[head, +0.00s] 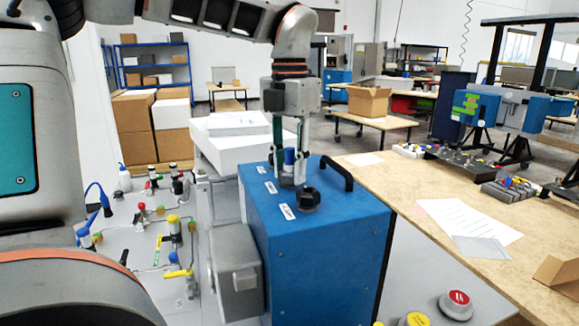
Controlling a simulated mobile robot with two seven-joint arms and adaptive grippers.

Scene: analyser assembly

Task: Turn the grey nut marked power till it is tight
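The blue analyser box (325,240) stands in the middle, with small white labels along the left of its top. Their writing is too small to read, so I cannot pick out the power mark. My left gripper (289,178) points straight down over the box top. Its two fingers stand apart on either side of an upright blue plug (289,157). The fingertips are down at a grey round fitting at the plug's foot, mostly hidden by them. I cannot tell whether they press on it. My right gripper is out of view.
A black knob (308,198) sits close in front of the fingertips, and a black handle (338,172) arches behind to the right. A grey box (236,265) is on the left side. A wooden bench (400,195) with papers stands right; red and yellow buttons are at front.

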